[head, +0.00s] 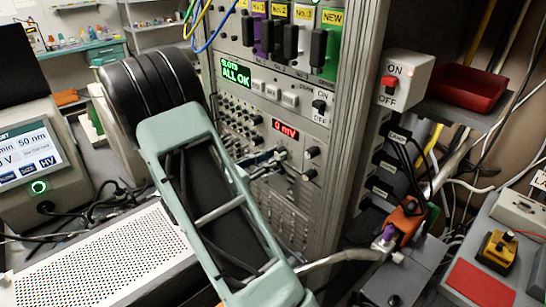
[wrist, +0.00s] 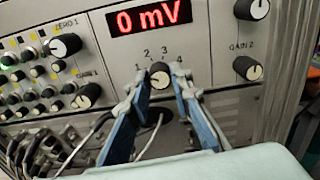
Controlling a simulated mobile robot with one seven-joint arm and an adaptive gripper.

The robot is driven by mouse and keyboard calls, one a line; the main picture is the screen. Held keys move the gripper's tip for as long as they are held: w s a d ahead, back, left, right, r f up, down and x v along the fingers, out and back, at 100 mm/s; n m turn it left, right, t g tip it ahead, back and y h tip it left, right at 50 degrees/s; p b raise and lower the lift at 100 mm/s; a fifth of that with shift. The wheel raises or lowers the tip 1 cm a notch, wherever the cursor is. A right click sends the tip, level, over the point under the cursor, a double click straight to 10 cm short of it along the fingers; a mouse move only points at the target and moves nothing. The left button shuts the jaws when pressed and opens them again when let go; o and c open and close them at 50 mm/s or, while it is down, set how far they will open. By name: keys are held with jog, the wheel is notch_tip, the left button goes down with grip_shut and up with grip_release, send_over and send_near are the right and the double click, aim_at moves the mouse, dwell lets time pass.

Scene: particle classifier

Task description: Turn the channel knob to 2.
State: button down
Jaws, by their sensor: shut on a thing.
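The channel knob (wrist: 159,76) is a small dark knob with a pale face, below the red "0 mV" display (wrist: 148,18) in the wrist view. The numbers 1 to 4 are printed in an arc above it. My gripper (wrist: 159,79) has one blue-grey finger at each side of the knob and is shut on it. The knob is too small to tell which number its mark points to. In the head view my gripper (head: 270,162) reaches the panel just under the display (head: 285,131), and the knob is hidden there.
The GAIN 2 knob (wrist: 247,68) is right of the channel knob, with another knob (wrist: 251,8) above it. The ZERO 1 knob (wrist: 63,45) and several small knobs are at left. Cables (wrist: 82,145) hang at lower left. A red tray (head: 467,88) is on the right.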

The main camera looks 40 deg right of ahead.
jog(key=shift+f+m+b, duration=0.1)
jog(key=shift+m+b, duration=0.2)
jog(key=m+b, duration=0.8)
dwell(0.3)
dwell(0.3)
jog(key=c, duration=1.7)
grip_release()
jog(key=shift+c, duration=0.2)
jog(key=a, duration=1.2)
jog(key=shift+s, duration=0.45)
